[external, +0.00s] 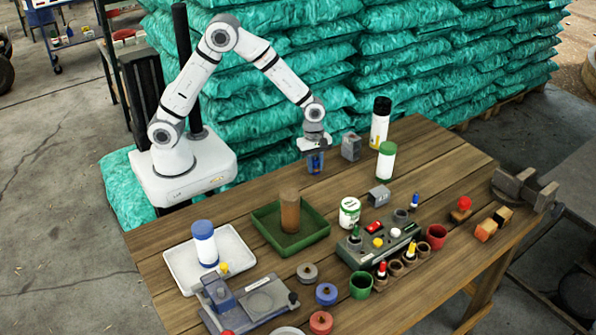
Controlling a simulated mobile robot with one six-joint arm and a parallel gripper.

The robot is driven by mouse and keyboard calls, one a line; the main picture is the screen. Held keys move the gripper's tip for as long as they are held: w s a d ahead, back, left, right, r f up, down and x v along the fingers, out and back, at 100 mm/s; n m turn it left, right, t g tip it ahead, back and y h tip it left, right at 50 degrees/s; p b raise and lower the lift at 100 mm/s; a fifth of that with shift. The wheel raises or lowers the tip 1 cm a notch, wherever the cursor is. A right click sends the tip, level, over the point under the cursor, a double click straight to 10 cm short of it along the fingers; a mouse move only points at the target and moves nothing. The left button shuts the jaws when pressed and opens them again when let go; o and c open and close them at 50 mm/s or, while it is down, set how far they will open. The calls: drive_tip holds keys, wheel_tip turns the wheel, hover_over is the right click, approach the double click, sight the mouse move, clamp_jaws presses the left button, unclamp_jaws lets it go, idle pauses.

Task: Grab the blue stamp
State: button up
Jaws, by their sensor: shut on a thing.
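My gripper (315,151) points down over the far edge of the wooden table, behind the green tray. It is shut on a small dark blue thing (315,164), which looks like the blue stamp. The fingers hide part of it, and a small orange-yellow spot shows low on it. I cannot tell whether its bottom touches the table. A small blue-topped piece (415,200) stands farther right on the table.
A grey block (351,146) stands close to the right of my gripper, with a white bottle with a black cap (380,122) and a green-capped bottle (386,161) beyond. The green tray (262,216) holds a brown cylinder.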

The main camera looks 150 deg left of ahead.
drive_tip(key=shift+c, duration=1.1)
